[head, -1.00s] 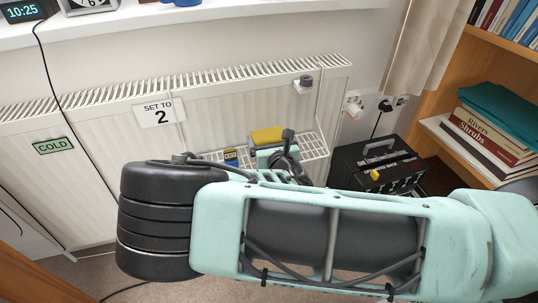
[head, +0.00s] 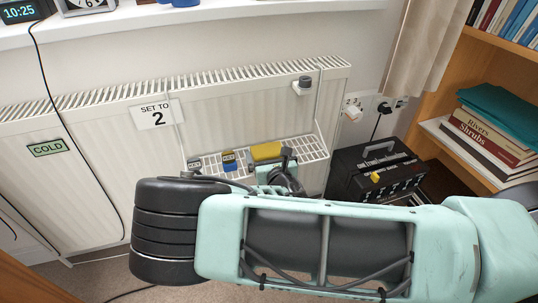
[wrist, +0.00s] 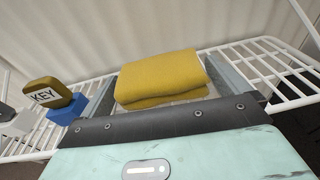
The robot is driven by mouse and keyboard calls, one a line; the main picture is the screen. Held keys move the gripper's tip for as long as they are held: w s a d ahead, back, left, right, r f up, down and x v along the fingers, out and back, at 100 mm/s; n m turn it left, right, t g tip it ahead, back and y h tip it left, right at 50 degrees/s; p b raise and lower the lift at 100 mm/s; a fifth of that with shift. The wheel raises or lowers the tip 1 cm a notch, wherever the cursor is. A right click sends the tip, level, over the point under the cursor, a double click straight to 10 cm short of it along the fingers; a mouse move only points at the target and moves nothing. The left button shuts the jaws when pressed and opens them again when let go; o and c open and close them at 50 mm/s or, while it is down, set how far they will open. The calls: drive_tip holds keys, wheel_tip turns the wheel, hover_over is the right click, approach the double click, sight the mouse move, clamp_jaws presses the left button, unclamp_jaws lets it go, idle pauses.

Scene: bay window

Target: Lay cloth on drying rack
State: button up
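The yellow folded cloth (head: 266,152) is in my gripper (head: 276,163), which is low in front of the radiator. In the wrist view the cloth (wrist: 162,78) sits between the two grey fingers of my gripper (wrist: 165,90), one at each side of it. The fingers look shut on its sides. The white wire drying rack (head: 314,148) hangs on the radiator, and its bars (wrist: 268,64) show on both sides of the cloth. The cloth is at or just above the rack; I cannot tell whether it touches the bars.
A blue block with a yellow KEY-labelled piece (wrist: 66,100) is on the rack, left of the cloth. A small grey labelled item (head: 194,164) is farther left. A black box (head: 378,168) stands right of the rack. A valve (head: 303,85) is on the radiator (head: 235,110).

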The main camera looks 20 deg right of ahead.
drive_tip(key=shift+r, duration=0.25)
drive_tip(key=s+a+f+m+g+h+p, duration=0.1)
drive_tip(key=s+a+f+m+g+p, duration=0.15)
drive_tip(key=s+m+g, duration=1.2)
drive_tip(key=s+a+r+m+t+y, duration=0.2)
drive_tip(key=s+a+r+m, duration=0.3)
drive_tip(key=s, duration=0.5)
drive_tip(key=s+a+r+m+g+y, duration=0.2)
drive_tip(key=s+a+r+m+g, duration=0.15)
drive_tip(key=r, duration=0.55)
drive_tip(key=s+d+r+m+h, duration=0.1)
drive_tip(key=s+d+r+m, duration=0.3)
drive_tip(key=r, duration=0.7)
drive_tip(key=shift+s+d+r+m+b, duration=0.3)
drive_tip(key=shift+s+d, duration=0.85)
drive_tip(key=shift+d, duration=0.05)
